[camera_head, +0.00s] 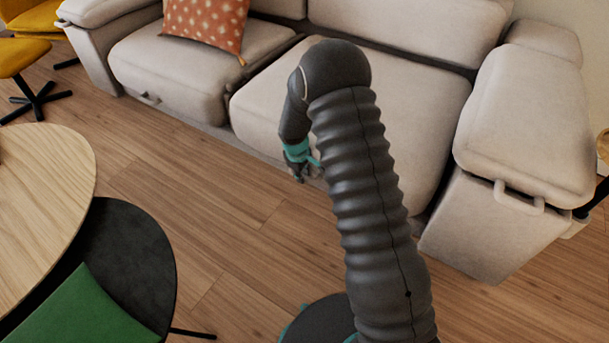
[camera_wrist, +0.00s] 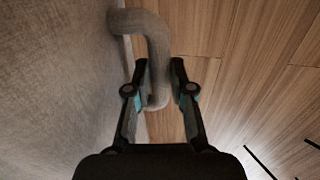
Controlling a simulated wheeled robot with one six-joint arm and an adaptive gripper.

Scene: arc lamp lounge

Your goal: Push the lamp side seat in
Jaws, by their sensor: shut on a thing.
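The right-hand sofa seat (camera_head: 425,110) is light beige and juts further out over the floor than the left seat (camera_head: 190,65). My gripper (camera_head: 301,170) is low at the front of the right seat. In the wrist view my gripper (camera_wrist: 160,80) is shut on a grey loop handle (camera_wrist: 151,35). The handle curves out from the seat's front face (camera_wrist: 55,80), which fills the left side of that view. In the head view my arm covers part of the seat, and the held handle cannot be made out.
The right armrest (camera_head: 525,120) has its own loop handle (camera_head: 518,198). A patterned orange cushion (camera_head: 205,20) rests on the sofa. A round wooden table (camera_head: 45,200) and a dark chair with a green cushion (camera_head: 75,310) stand at left. The wooden floor (camera_head: 235,215) between is clear.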

